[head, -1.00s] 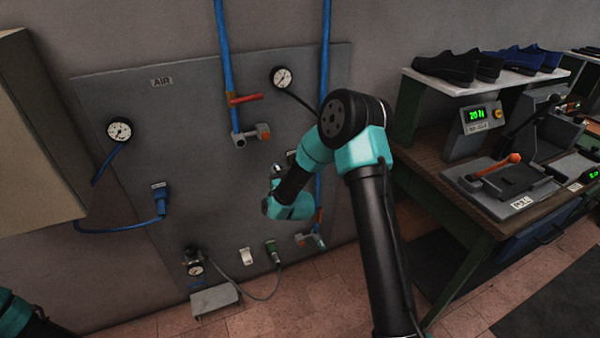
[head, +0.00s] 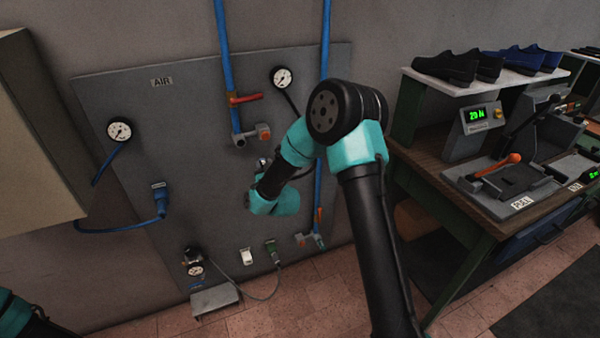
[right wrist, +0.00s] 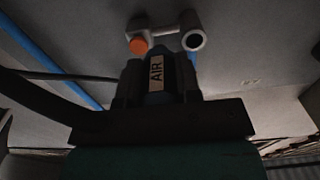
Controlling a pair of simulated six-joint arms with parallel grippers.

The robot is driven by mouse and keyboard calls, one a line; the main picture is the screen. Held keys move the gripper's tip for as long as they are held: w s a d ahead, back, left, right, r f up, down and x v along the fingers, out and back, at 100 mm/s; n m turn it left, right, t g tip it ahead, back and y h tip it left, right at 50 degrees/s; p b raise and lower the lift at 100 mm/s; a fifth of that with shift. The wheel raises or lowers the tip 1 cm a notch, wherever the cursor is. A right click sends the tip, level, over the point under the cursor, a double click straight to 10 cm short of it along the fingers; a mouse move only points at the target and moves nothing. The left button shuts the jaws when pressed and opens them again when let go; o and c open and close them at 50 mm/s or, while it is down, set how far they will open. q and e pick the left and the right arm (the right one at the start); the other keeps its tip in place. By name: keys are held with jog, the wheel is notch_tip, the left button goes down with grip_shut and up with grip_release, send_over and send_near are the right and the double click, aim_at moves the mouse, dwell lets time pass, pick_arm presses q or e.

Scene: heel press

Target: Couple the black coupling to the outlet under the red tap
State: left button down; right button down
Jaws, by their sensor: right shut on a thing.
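The red tap (head: 244,98) sits on the left blue pipe of the grey panel. Its outlet fitting (head: 250,134), grey with an orange part, is just below. In the right wrist view the fitting shows a pale ring with a dark opening (right wrist: 194,40) and an orange end (right wrist: 138,45). My right gripper (right wrist: 158,78) is shut on the black coupling (right wrist: 157,88), which bears an AIR label, with a dark hose at its left. The coupling is below and apart from the fitting. In the head view my right arm mostly hides the gripper. My left gripper is out of view.
A second blue pipe with an orange-handled tap (head: 318,214) ends low at right. A blue plug (head: 159,190) and a left gauge (head: 119,131) are on the panel. A right gauge (head: 281,77) has a black hose. A workbench (head: 440,185) stands right.

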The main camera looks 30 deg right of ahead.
jog(key=a+r, duration=0.4)
jog(key=a, duration=0.1)
jog(key=shift+w, duration=0.35)
dwell(0.3)
jog(key=shift+w+d, duration=0.1)
jog(key=shift+w, duration=0.1)
jog(key=shift+w+d, duration=0.15)
jog(key=shift+w, duration=1)
jog(key=shift+w+d, duration=0.15)
jog(key=shift+w, duration=0.95)
jog(key=shift+w+d, duration=0.15)
jog(key=shift+w, duration=1.3)
dwell(1.3)
jog(key=c, duration=0.7)
grip_release()
jog(key=shift+c, duration=0.2)
jog(key=shift+s, duration=0.1)
jog(key=s+a, duration=0.2)
jog(key=s, duration=1.5)
